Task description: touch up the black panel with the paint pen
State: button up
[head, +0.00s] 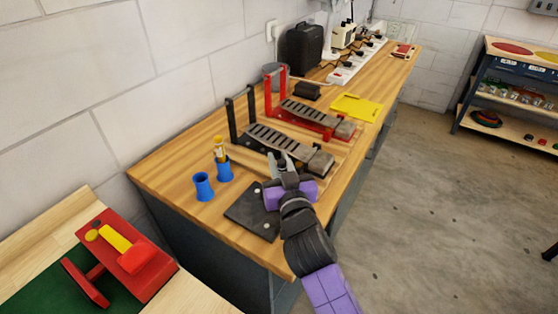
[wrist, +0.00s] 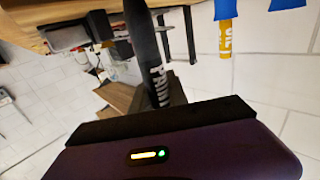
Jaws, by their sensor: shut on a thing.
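The black panel (head: 246,212) lies flat near the front edge of the wooden bench, with small pale spots on it. My gripper (head: 283,164) is above the bench, just beyond the panel, and my purple wrist hides the panel's right part. In the wrist view my gripper (wrist: 150,97) is shut on a dark pen (wrist: 148,45) with white lettering that seems to read PAINT. The pen's far end runs out of the top of that view. I cannot make out the panel in the wrist view.
Two blue cups, a near one (head: 203,187) and a far one (head: 224,170), stand left; a yellow marker (head: 219,149) is in the far one. A black-framed pedal (head: 275,141) and a red-framed pedal (head: 310,115) lie beyond my gripper. A yellow sheet (head: 357,107) lies farther back.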

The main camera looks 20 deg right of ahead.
notch_tip(320, 180, up, 5)
jog(key=p, duration=0.3)
dwell(0.4)
jog(key=shift+p, duration=0.4)
